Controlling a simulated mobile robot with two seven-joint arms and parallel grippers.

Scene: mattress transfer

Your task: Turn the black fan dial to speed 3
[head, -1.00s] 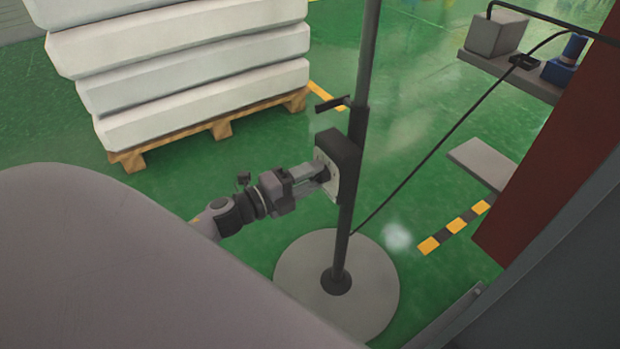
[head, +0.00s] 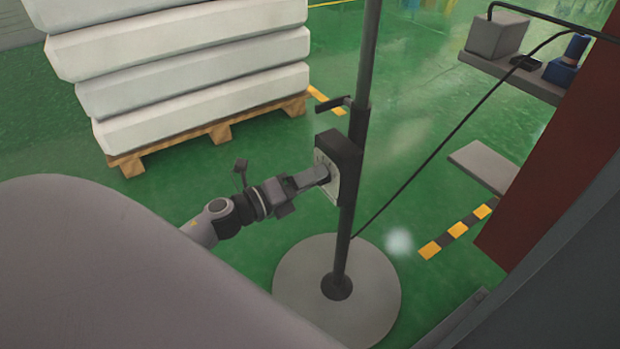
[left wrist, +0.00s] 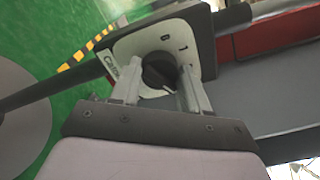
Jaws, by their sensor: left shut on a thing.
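The black fan dial (left wrist: 160,71) sits on a white faceplate (left wrist: 135,45) with printed digits; 0 and 1 can be read, the others are covered or too small. A pale mark shows at the dial's lower edge in the left wrist view. The faceplate is on a black control box (head: 343,155) on the fan's pole (head: 349,215). My left gripper (head: 322,174) reaches the faceplate from the left, and in the left wrist view its fingers (left wrist: 160,76) are shut on the dial, one each side. My right gripper is in neither view.
The pole stands on a round grey base (head: 300,285). Stacked white mattresses (head: 190,60) lie on a wooden pallet (head: 215,132) behind left. A black cable (head: 440,135) slants right. Green floor lies open around the base.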

